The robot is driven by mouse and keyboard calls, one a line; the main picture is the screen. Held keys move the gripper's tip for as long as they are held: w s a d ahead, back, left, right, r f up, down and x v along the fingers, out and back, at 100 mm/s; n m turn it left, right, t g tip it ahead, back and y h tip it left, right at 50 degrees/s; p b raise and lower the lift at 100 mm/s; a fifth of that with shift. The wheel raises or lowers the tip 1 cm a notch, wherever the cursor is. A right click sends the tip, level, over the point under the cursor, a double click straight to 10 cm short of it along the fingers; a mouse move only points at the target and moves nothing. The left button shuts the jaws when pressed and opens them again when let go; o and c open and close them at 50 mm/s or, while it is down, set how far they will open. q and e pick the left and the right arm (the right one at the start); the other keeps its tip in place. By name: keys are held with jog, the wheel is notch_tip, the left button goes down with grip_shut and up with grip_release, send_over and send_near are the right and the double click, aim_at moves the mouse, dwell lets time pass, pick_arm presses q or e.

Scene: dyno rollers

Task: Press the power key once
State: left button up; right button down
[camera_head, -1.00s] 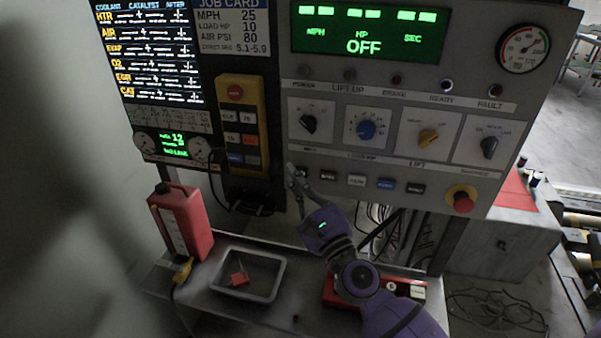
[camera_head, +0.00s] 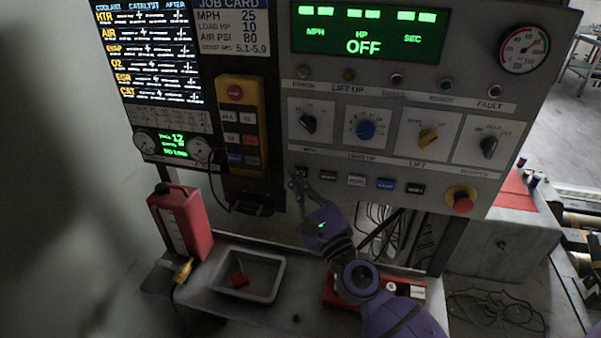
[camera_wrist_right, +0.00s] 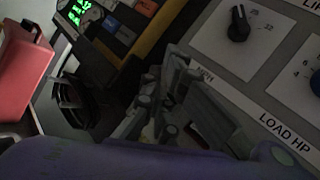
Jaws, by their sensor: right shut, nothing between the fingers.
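The grey control panel (camera_head: 290,125) shows in the head view, with a green display (camera_head: 365,38) reading OFF. A row of small keys runs along its lower edge: a dark one (camera_head: 328,176), a white one (camera_head: 356,180), a blue one (camera_head: 385,184) and another dark one (camera_head: 415,188). The leftmost key (camera_head: 302,171) is partly hidden behind my fingertips. Key lettering is too small to tell which is the power key. My right gripper (camera_head: 297,184) is shut and empty, just below and in front of the leftmost key; contact cannot be told. Its fingers (camera_wrist_right: 175,100) show in the wrist view.
A yellow pendant (camera_head: 241,90) with buttons hangs left of the panel. A red emergency button (camera_head: 462,202) sits at the panel's lower right. Below are a red jug (camera_head: 183,222), a grey tray (camera_head: 272,262) and a red box (camera_head: 407,289) on the bench.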

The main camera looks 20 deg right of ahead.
jog(key=shift+w, duration=0.1)
dwell(0.4)
jog(key=shift+w+d, duration=0.25)
jog(key=shift+w+d, duration=0.2)
jog(key=shift+w, duration=0.1)
dwell(0.7)
dwell(0.3)
jog(key=shift+s+a, duration=0.45)
jog(key=shift+s, duration=0.2)
jog(key=shift+s, duration=0.1)
jog(key=s+a, duration=0.1)
jog(key=s, duration=0.1)
jog(key=s+a, duration=0.1)
jog(key=s, duration=0.1)
jog(key=shift+a, duration=0.4)
